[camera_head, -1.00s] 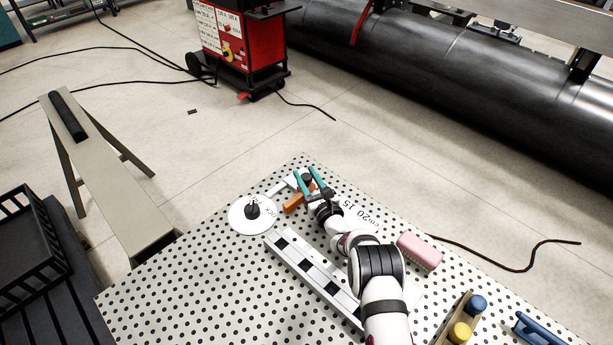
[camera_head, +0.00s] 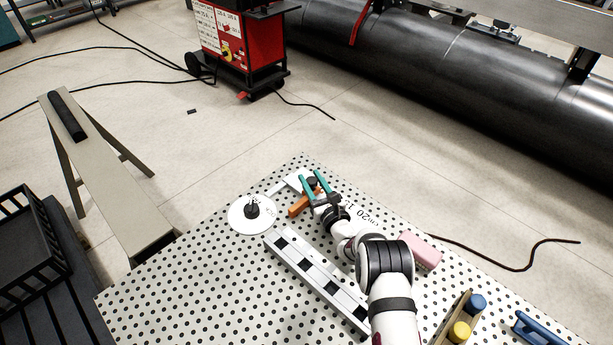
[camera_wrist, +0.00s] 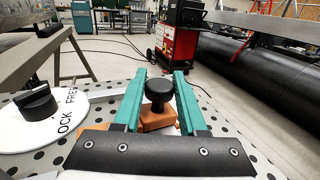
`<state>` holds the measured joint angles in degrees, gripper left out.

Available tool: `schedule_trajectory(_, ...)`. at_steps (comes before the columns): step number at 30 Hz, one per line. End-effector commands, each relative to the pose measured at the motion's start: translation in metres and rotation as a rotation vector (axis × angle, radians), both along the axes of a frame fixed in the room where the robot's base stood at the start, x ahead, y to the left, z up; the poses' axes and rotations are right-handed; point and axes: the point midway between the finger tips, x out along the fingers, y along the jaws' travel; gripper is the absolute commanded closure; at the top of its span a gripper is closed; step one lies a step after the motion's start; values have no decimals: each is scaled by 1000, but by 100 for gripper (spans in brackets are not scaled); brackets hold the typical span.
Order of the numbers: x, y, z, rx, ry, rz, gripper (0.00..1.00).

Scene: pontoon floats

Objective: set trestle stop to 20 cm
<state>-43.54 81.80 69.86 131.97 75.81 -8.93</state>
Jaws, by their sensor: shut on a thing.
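The trestle stop is an orange block with a black knob on top (camera_head: 299,206); it sits near the far corner of the dotted table. My gripper (camera_head: 312,180) has teal fingers, one on each side of the black knob (camera_wrist: 159,90), and is shut on it. In the wrist view the orange block (camera_wrist: 157,119) shows below the knob. A scale with the printed numbers 20 and part of 15 (camera_head: 362,216) lies right of my gripper, partly covered by my arm. The stop's exact reading cannot be seen.
A white dial (camera_head: 238,221) with a black knob (camera_head: 252,210) and lettering including FREE (camera_wrist: 72,98) is left of the stop. A black-and-white checked bar (camera_head: 319,283) lies nearer. A pink block (camera_head: 421,251) is right of my arm; blue and yellow pieces are front right.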

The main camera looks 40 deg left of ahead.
Motion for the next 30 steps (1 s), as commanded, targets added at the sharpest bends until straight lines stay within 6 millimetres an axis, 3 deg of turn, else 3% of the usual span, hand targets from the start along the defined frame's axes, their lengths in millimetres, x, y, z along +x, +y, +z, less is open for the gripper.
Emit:
schedule_trajectory(9, 2, -77, 0, 0, 2, -5, 100)
schedule_trajectory(15, 1, -113, 0, 0, 1, -4, 100)
schedule_trajectory(21, 1, -130, 0, 0, 0, -1, 100)
schedule_trajectory(30, 1, -134, 0, 0, 2, -4, 100)
